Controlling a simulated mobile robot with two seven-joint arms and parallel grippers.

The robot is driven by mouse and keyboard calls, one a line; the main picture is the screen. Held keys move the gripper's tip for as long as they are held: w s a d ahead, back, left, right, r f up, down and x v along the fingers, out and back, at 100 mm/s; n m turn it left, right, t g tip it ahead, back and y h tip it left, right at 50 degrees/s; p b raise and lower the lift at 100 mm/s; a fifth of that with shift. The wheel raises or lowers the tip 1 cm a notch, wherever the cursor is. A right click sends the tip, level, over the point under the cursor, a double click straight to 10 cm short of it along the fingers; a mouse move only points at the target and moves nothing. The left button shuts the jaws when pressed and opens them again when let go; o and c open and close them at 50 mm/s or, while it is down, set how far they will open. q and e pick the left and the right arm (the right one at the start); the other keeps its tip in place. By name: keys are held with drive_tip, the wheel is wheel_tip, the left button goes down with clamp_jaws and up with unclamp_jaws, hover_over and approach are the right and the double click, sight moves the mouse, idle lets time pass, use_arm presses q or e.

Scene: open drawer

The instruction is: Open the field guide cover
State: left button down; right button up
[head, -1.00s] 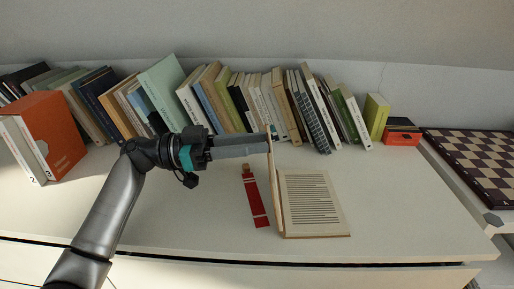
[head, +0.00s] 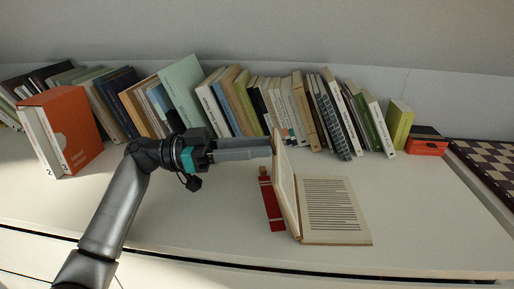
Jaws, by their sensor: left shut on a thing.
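The field guide (head: 335,210) lies on the white surface in the head view, with its printed page facing up on the right. Its cover (head: 287,188) stands raised at the left side of the page, close to upright and tilted a little to the left. My left gripper (head: 268,147) reaches in from the left, with its fingertips at the top edge of the cover. It is shut on the cover's edge. The exact contact is small and partly hidden. My right gripper is not in view.
A red bookmark (head: 271,205) lies left of the cover, partly hidden by it. A row of books (head: 240,105) stands along the wall. An orange slipcase (head: 75,130) is at left, a small orange and black box (head: 426,146) and chessboard (head: 490,165) at right. The front surface is clear.

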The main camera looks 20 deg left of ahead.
use_arm(q)
drive_tip(key=shift+d+f, duration=0.1)
drive_tip(key=shift+f, duration=0.45)
drive_tip(key=c, duration=0.7)
unclamp_jaws()
drive_tip(key=shift+o, duration=0.3)
drive_tip(key=shift+r, duration=0.25)
drive_tip(key=p+v, duration=0.1)
drive_tip(key=v, duration=1.4)
drive_tip(key=shift+p, duration=0.4)
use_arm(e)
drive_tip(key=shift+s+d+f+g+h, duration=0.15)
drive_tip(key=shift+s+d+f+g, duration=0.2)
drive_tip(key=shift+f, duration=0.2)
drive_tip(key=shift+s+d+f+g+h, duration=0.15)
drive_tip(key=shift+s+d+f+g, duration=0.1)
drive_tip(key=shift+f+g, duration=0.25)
use_arm(q)
drive_tip(key=shift+c, duration=0.2)
